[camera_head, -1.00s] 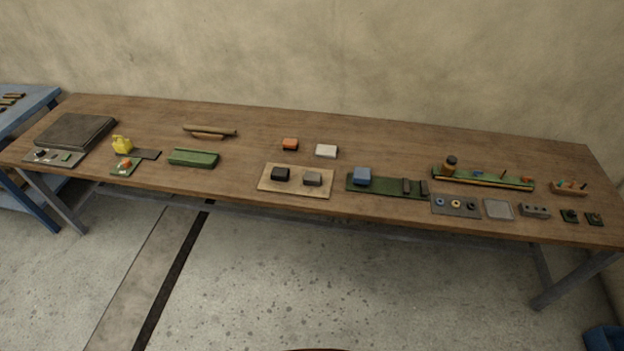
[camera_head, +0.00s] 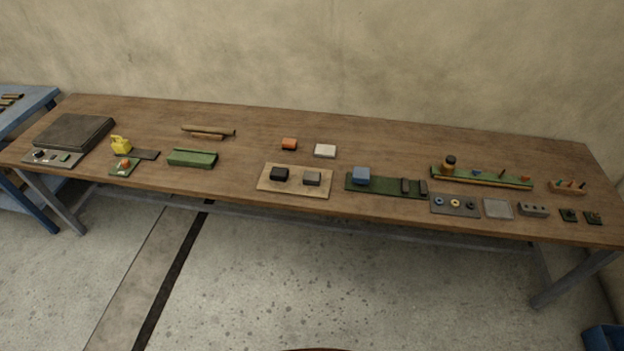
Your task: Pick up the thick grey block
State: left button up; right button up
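A small grey block (camera_head: 312,179) lies on the right part of a tan board (camera_head: 295,191) near the table's front edge. A black block (camera_head: 280,174) lies beside it on the same board, to its left, with a gap between them. At the far left is a large, flat dark grey slab (camera_head: 73,132). Neither of my grippers is in view.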

aim_at(312, 178)
jog(key=k, duration=0.4)
jog(key=z, duration=0.85)
jog(key=i, duration=2.1)
jog(key=u, duration=2.15)
